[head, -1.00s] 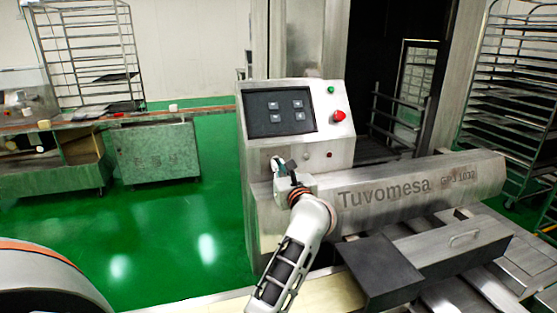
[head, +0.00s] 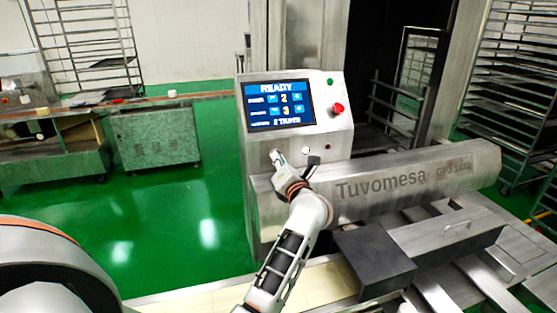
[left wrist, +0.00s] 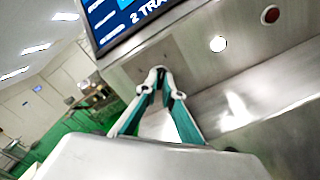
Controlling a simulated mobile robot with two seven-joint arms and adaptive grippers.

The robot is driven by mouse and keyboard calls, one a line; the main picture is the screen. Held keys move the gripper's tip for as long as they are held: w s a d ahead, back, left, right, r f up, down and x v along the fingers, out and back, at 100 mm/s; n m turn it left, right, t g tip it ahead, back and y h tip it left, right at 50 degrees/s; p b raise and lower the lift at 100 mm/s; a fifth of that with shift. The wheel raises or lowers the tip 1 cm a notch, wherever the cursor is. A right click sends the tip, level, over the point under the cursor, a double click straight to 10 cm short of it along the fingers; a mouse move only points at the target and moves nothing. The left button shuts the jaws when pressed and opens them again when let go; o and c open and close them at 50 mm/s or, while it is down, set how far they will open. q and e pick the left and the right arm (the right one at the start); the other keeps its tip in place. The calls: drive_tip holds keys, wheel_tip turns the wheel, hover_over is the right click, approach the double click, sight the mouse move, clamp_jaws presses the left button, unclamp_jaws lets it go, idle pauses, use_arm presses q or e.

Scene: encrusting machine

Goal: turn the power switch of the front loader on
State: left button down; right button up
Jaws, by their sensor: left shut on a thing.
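The front loader's control box (head: 243,130) stands left of the long steel body marked Tuvomesa. Its screen (head: 278,104) is lit blue and reads READY; a corner of it also shows in the left wrist view (left wrist: 115,18). My left gripper (head: 277,155) is at the lower left of the box's front face. In the left wrist view its two fingers (left wrist: 158,77) converge against the panel, shut on the power switch. The switch itself is mostly hidden by the fingertips, so its exact angle cannot be told. My right gripper is not in view.
A white round light (left wrist: 218,44) and a small dark red button (left wrist: 270,15) sit right of the fingers. A red emergency knob (head: 337,108) and a green light (head: 330,82) are higher up. The loader body (head: 400,185) extends right. Green floor lies open at left.

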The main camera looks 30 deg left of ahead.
use_arm(q)
drive_tip(key=shift+m, duration=0.4)
drive_tip(key=c, duration=2.2)
unclamp_jaws()
drive_tip(key=shift+d, duration=0.1)
drive_tip(key=v, duration=0.7)
drive_tip(key=shift+s+d, duration=0.1)
drive_tip(key=shift+s, duration=0.1)
